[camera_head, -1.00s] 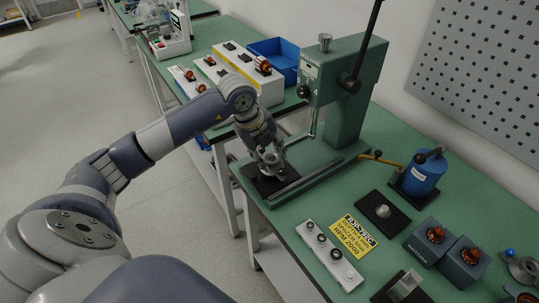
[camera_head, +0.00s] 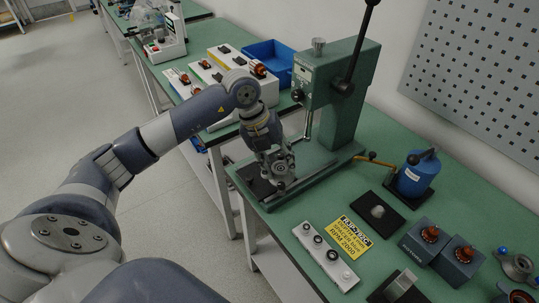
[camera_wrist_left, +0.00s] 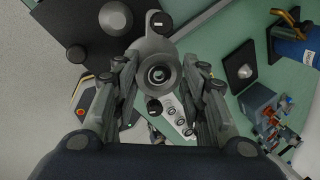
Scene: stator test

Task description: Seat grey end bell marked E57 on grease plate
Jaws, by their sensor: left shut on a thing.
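My left gripper (camera_head: 277,165) is shut on a grey end bell (camera_wrist_left: 158,72), a round flanged part with a central bore. The end bell also shows in the head view (camera_head: 282,166), held near the left end of the bench, over or just beside a dark plate (camera_head: 258,187). Its E57 mark cannot be read. A black plate with a pale, rounded blob (camera_head: 378,211), seemingly the grease plate, lies farther right on the bench. It shows in the left wrist view (camera_wrist_left: 235,83), to the right of the gripper. My right gripper is not in view.
A green press (camera_head: 340,95) stands behind the gripper. A yellow sign (camera_head: 347,239), a white strip with dark knobs (camera_head: 325,255), a blue can (camera_head: 417,175) and two boxes with copper windings (camera_head: 442,250) are on the bench. Another grey flanged part (camera_head: 518,266) lies far right.

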